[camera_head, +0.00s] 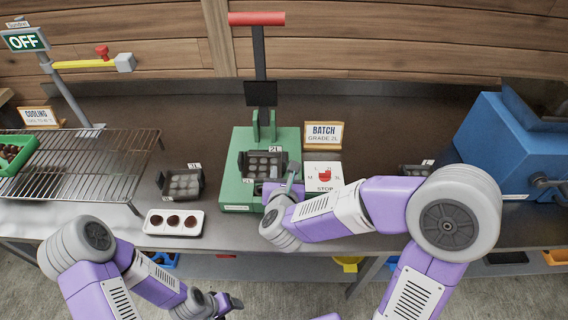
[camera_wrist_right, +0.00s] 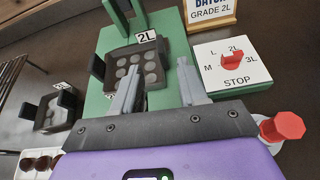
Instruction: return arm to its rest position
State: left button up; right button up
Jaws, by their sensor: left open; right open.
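My right gripper (camera_head: 278,180) is open and empty over the front of the green press (camera_head: 240,150), its arm reaching in from the right. In the right wrist view its two fingers (camera_wrist_right: 158,82) stand apart, in front of the dark mould plate (camera_wrist_right: 138,62) marked 2L. I cannot tell whether they touch the press. My left gripper (camera_head: 230,303) is low at the bottom edge of the head view, in front of the table, open; nothing shows in it.
A white selector box (camera_head: 323,169) with a red knob stands right of the press. A blue machine (camera_head: 500,150) stands at right.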

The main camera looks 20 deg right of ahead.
jog(key=shift+v, duration=1.1)
